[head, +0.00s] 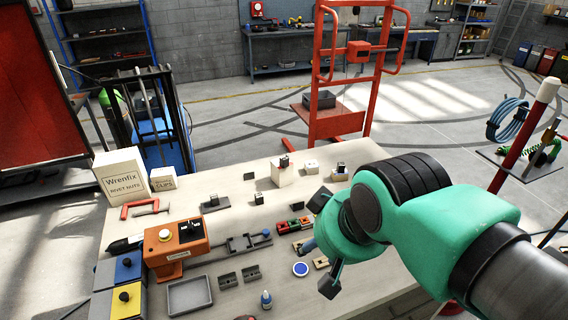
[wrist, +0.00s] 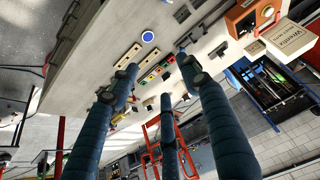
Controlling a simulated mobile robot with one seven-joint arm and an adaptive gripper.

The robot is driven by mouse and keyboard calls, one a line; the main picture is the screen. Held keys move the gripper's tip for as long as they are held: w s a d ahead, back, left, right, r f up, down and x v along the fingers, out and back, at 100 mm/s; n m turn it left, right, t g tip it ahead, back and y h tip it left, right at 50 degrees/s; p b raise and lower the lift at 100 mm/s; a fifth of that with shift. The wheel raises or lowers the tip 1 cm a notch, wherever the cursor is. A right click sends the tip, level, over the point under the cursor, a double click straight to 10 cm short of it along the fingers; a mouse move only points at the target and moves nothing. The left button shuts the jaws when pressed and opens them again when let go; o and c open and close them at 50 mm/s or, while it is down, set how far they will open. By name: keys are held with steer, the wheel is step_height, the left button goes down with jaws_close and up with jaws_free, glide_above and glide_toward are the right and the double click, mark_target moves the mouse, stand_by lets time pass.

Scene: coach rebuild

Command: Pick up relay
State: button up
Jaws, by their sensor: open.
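I cannot tell for sure which small part is the relay. Small dark-topped blocks stand on the workbench (head: 225,255) in the head view: a low block (head: 259,198), one on a white box (head: 283,172), a white block (head: 312,168) and another at the right (head: 340,174). A row of red and green modules (head: 295,225) lies nearer; it also shows in the wrist view (wrist: 156,72). My gripper (wrist: 157,64) has its blue fingers spread and empty, apart from the bench parts. In the head view my arm hides the bench's right side.
An orange device (head: 176,247), a grey tray (head: 189,295), a blue-topped disc (head: 300,269) and a small bottle (head: 266,300) stand on the near bench. Wrenfix boxes (head: 121,177) stand at the left. A red frame trolley (head: 335,125) stands behind the bench. The bench's middle back has bare room.

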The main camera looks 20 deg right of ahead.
steer(key=w+d+r+m+g+p, duration=0.15)
steer(key=w+r+m+p, duration=0.5)
steer(key=w, duration=0.95)
steer(key=m+g+p, duration=0.2)
steer(key=m+p, duration=1)
steer(key=m, duration=1.4)
glide_above(285, 158)
steer(key=s, duration=0.2)
step_height(285, 158, down, 17)
steer(key=shift+d+r+y, duration=0.15)
steer(key=shift+d+y, duration=0.05)
steer(key=shift+y, duration=0.1)
steer(key=shift+w+a+f+p, duration=0.1)
steer(key=shift+w+f+p, duration=0.1)
steer(key=shift+f, duration=1.2)
steer(key=shift+w+a+f+p, duration=0.1)
steer(key=shift+w+f, duration=0.15)
steer(key=shift+f, duration=1.2)
steer(key=shift+w+f+p, duration=0.15)
steer(key=shift+w+f, duration=0.05)
steer(key=shift+f, duration=1.2)
